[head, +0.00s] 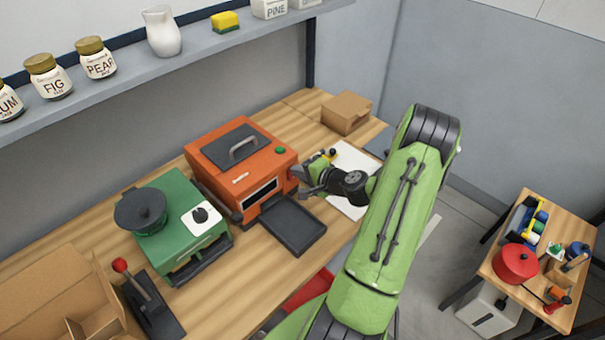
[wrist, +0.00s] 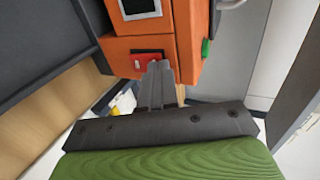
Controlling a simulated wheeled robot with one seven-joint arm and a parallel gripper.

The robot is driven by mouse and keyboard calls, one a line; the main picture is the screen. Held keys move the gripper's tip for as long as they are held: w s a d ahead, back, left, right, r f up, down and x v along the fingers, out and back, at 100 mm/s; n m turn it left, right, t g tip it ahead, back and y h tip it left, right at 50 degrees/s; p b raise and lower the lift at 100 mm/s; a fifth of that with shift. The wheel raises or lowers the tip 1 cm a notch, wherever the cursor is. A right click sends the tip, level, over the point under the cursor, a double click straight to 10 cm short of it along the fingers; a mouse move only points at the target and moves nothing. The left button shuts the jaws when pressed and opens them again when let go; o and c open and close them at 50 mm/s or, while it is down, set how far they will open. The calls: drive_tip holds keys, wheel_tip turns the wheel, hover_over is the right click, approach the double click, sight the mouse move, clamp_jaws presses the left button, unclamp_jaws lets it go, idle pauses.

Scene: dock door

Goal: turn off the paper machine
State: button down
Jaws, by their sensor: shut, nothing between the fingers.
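The orange machine (head: 237,165) stands on the wooden bench, with a dark lid and handle on top, a green button (head: 280,151), and a dark window on its front. It is likely the paper machine, though no label can be read. In the wrist view, a red switch (wrist: 144,57) in a dark surround sits on the machine's orange face (wrist: 120,50). My gripper (head: 297,181) is at the machine's right front corner. In the wrist view, my gripper (wrist: 157,68) is shut and empty, its tips at the switch and covering part of it; contact cannot be told.
A dark tray (head: 293,224) lies before the machine. A green machine (head: 177,222) with a pot and dial stands left, beside a red-knobbed lever (head: 120,265). A cardboard box (head: 346,112) and white paper (head: 352,160) are at the right. A shelf (head: 190,62) runs above.

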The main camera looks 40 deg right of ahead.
drive_tip(key=shift+r, duration=0.1)
drive_tip(key=shift+r+p, duration=0.5)
drive_tip(key=shift+r, duration=0.25)
